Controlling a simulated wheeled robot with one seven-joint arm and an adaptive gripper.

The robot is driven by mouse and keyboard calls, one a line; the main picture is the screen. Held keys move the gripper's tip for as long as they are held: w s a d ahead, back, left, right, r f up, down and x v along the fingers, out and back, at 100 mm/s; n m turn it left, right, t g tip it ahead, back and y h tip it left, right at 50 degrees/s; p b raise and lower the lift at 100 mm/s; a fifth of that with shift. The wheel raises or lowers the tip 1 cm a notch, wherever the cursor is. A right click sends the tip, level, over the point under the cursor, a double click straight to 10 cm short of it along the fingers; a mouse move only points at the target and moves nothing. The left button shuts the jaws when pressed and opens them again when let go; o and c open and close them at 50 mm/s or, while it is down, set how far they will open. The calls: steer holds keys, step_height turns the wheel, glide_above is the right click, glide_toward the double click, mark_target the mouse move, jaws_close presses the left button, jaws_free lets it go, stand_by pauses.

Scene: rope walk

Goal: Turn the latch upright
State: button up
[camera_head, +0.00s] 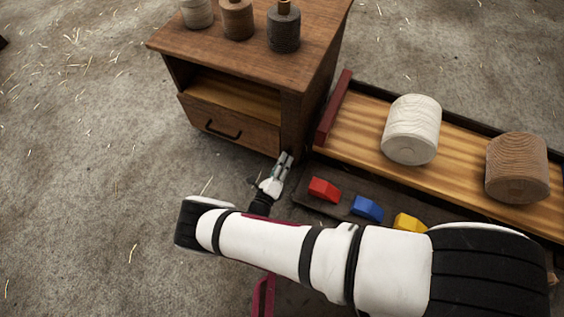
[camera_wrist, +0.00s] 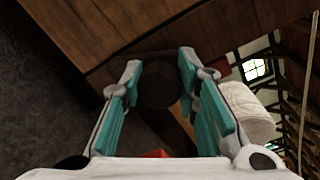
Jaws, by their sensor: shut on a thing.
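My gripper (camera_head: 285,158) is at the lower right corner of the wooden cabinet (camera_head: 290,110), by the front edge of its side. In the wrist view my gripper (camera_wrist: 160,62) has its two teal fingers on either side of a dark, rounded piece, which I take for the latch (camera_wrist: 158,85), close to the wood. The fingers are shut on it. The latch is dim there, and I cannot tell its angle. In the head view the latch is hidden by my gripper and cannot be made out.
The cabinet has a drawer (camera_head: 228,124) with a black handle and several spools on top. To the right, a long wooden tray (camera_head: 365,148) holds a white spool (camera_head: 411,130) and a brown spool (camera_head: 517,167). Red (camera_head: 323,189), blue (camera_head: 368,208) and yellow (camera_head: 409,222) blocks lie close beside my arm. Floor at left is clear.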

steer(key=shift+a+n, duration=0.1)
steer(key=shift+n, duration=2)
steer(key=o, duration=1.2)
steer(key=shift+c, duration=0.2)
steer(key=shift+s, duration=0.1)
steer(key=v, duration=1.1)
steer(key=shift+s+a, duration=0.2)
steer(key=shift+s, duration=0.1)
